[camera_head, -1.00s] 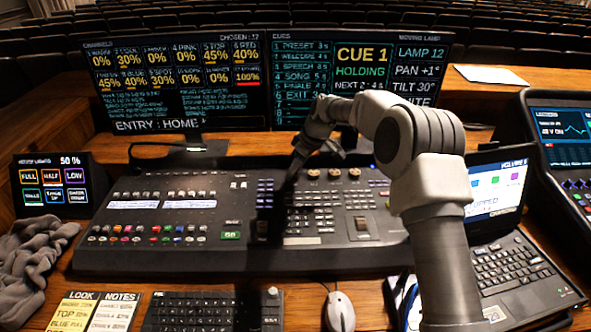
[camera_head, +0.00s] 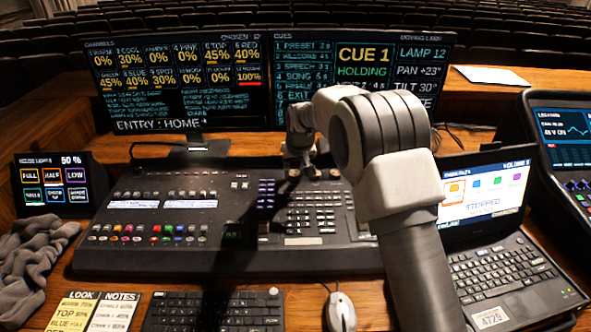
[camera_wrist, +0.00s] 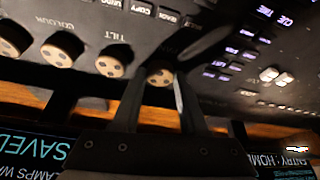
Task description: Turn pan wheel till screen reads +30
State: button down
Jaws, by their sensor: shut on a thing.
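The right-hand screen (camera_head: 418,52) reads LAMP 12, PAN +23°, TILT 30° in the head view. In the wrist view, which is upside down, my gripper (camera_wrist: 162,80) is shut on the end wheel (camera_wrist: 160,73) of a row of wooden-topped wheels. This is the pan wheel by its place beside the wheel labelled TILT (camera_wrist: 110,67); its own label is hidden behind a finger. In the head view my gripper (camera_head: 294,168) points down at the console's wheel row, and my arm hides some of that row.
The mixing console (camera_head: 170,255) fills the desk's middle. Other wheels (camera_wrist: 62,48) sit close beside the held one. A laptop (camera_head: 500,265) stands on the right, a keyboard (camera_head: 210,312) and a mouse (camera_head: 341,312) in front, a grey cloth (camera_head: 35,255) on the left.

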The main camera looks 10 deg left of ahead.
jog(key=shift+a+m+h, duration=0.1)
jog(key=shift+m+h, duration=0.3)
jog(key=shift+m, duration=0.8)
jog(key=shift+c, duration=2.2)
grip_release()
jog(key=shift+t, duration=0.3)
jog(key=shift+s+r, duration=0.1)
jog(key=p+v, duration=0.1)
jog(key=v, duration=1.6)
jog(key=shift+r+p, duration=0.15)
jog(key=shift+p, duration=0.15)
jog(key=shift+a, duration=0.1)
